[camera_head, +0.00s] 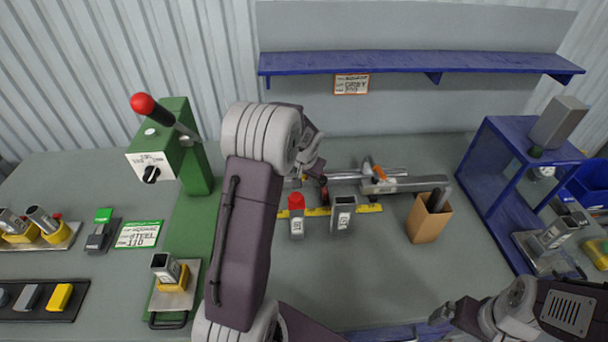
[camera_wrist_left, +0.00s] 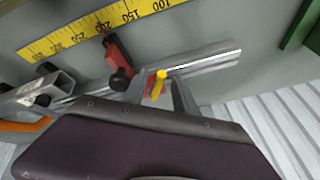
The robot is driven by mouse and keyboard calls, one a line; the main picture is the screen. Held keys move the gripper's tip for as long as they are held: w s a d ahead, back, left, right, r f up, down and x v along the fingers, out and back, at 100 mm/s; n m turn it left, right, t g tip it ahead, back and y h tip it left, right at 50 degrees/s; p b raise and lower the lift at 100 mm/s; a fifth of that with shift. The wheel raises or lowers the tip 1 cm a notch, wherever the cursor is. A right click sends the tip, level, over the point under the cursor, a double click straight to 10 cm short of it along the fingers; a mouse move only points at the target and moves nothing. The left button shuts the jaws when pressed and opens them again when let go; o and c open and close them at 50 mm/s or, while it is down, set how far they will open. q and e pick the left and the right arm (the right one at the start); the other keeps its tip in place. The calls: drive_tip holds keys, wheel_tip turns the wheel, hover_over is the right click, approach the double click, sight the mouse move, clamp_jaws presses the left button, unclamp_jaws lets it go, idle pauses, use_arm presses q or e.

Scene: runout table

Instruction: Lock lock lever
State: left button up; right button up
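A small yellow lever (camera_wrist_left: 159,84) shows in the left wrist view, beside a red stop block (camera_wrist_left: 118,58) with black knobs on a metal rail (camera_wrist_left: 205,62). I take it to be the lock lever. My left gripper (camera_wrist_left: 160,94) is open, with one finger on each side of the lever and visible gaps. In the head view my left gripper (camera_head: 318,168) is at the rail's left part, and my arm hides much of it; the lever cannot be made out there. My right gripper (camera_head: 442,315) is low at the right, its fingers unclear.
A yellow scale (camera_head: 368,208) runs along the rail's front. A clamp with an orange handle (camera_head: 378,172) sits to the right. A cardboard box (camera_head: 428,220), a blue stand (camera_head: 485,185) and a green press (camera_head: 190,150) are nearby.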

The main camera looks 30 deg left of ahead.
use_arm(q)
clamp_jaws()
drive_tip(key=shift+w, duration=0.1)
idle(1.2)
